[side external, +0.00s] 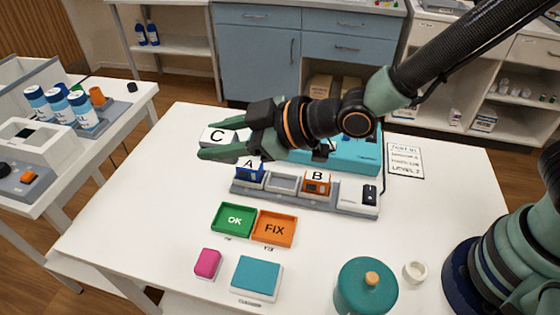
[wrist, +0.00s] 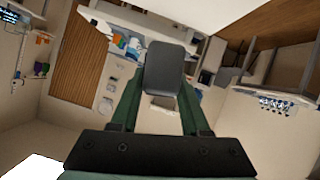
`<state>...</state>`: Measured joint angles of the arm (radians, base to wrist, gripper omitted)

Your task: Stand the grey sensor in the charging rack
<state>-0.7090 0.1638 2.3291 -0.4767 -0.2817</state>
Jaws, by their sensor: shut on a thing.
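The grey sensor, a pale block marked C (side external: 215,136), is between the fingers of my gripper (side external: 205,138) in the side view. In the wrist view its dark grey face (wrist: 165,68) fills the gap between the fingertips (wrist: 163,85). My gripper is shut on it and points left, with the sensor beyond the back left end of the charging rack, seemingly raised. The charging rack (side external: 345,200) lies on the white table. A blue sensor A (side external: 250,175) stands in its left slot and an orange sensor B (side external: 316,185) in its right slot. The middle slot (side external: 284,183) is empty.
A teal case (side external: 350,152) sits behind the rack, partly hidden by my arm. In front are a green OK tray (side external: 234,220), an orange FIX tray (side external: 274,229), a pink block (side external: 207,263), a teal pad (side external: 257,277) and a teal pot (side external: 366,288). The table's left side is clear.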

